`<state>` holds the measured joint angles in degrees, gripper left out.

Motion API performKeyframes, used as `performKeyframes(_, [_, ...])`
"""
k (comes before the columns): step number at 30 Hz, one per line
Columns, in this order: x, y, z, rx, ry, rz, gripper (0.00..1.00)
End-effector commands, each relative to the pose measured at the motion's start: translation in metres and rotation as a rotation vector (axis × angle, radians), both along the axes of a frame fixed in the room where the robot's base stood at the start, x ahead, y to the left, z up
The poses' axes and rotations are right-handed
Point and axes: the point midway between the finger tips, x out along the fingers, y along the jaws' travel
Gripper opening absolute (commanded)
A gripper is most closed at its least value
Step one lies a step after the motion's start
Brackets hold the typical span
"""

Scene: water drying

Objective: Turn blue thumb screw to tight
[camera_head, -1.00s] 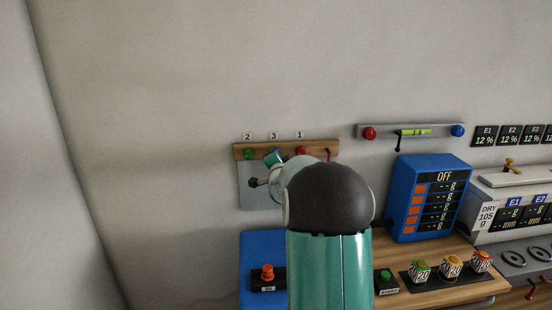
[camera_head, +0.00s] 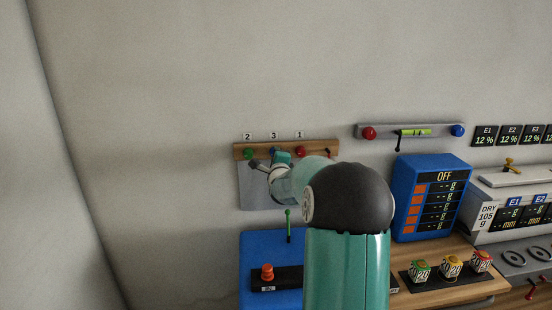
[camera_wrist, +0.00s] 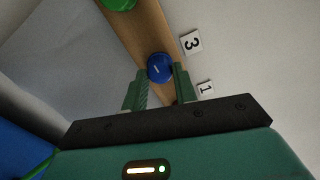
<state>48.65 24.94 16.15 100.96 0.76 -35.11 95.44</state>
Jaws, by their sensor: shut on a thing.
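The blue thumb screw (camera_wrist: 160,67) is a round knob with a short white mark on its face. It sits on the wooden rail under label 3, between the green and red knobs, and its top also shows in the head view (camera_head: 273,151). In the wrist view, my gripper (camera_wrist: 161,76) has one finger on each side of the screw and is shut on it. In the head view my gripper (camera_head: 270,160) is at the rail, and my wrist hides most of the contact.
The wooden rail (camera_head: 322,147) also carries a green knob (camera_head: 248,153) and a red knob (camera_head: 300,152) close by. To the right are a level bar (camera_head: 385,131) with red and blue end knobs, and a blue display box (camera_head: 430,170). A green lever (camera_head: 289,225) stands below.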

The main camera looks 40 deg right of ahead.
Motion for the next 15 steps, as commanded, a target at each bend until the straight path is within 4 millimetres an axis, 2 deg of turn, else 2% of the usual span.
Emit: performKeyframes(15, [-0.0003, 0.0004, -0.0019, 0.035, -0.019, 0.000, 0.05])
